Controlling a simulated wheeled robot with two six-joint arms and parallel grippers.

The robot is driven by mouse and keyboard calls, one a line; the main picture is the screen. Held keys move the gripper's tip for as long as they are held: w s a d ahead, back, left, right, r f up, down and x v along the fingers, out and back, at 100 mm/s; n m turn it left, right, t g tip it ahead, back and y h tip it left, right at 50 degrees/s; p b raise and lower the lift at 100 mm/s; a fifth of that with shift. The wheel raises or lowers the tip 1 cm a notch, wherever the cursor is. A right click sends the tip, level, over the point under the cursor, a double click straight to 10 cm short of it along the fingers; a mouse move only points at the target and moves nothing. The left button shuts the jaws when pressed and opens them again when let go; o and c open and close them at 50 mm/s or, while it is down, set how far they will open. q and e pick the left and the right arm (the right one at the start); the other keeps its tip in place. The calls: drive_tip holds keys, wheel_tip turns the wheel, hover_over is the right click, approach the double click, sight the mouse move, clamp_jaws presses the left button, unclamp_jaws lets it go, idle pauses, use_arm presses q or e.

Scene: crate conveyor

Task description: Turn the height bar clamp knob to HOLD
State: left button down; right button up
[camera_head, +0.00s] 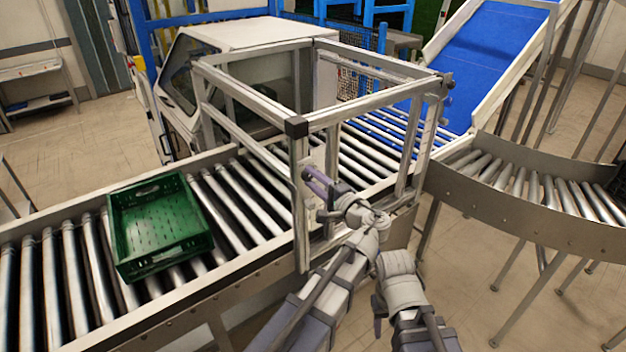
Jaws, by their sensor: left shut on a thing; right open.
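The metal frame (298,190) over the roller conveyor has a near upright post with a small plate on it. My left gripper (319,184) is at this post, its fingers pointing up and left, shut on what appears to be the clamp knob. The knob is mostly hidden by the fingers, so its setting and any HOLD mark cannot be read. My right gripper (378,314) is lower, beside my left forearm and apart from the frame. It is open and empty, and its fingers are small and partly hidden.
An empty green crate (117,235) sits on the rollers left of the frame. A white-topped machine (240,36) stands behind the frame. A blue sloping belt (487,50) rises at the back right, and a curved roller conveyor (520,210) lies right.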

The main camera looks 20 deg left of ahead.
use_arm(q)
drive_tip(key=shift+n, duration=1.2)
drive_tip(key=c, duration=0.5)
unclamp_jaws()
drive_tip(key=shift+s, duration=0.1)
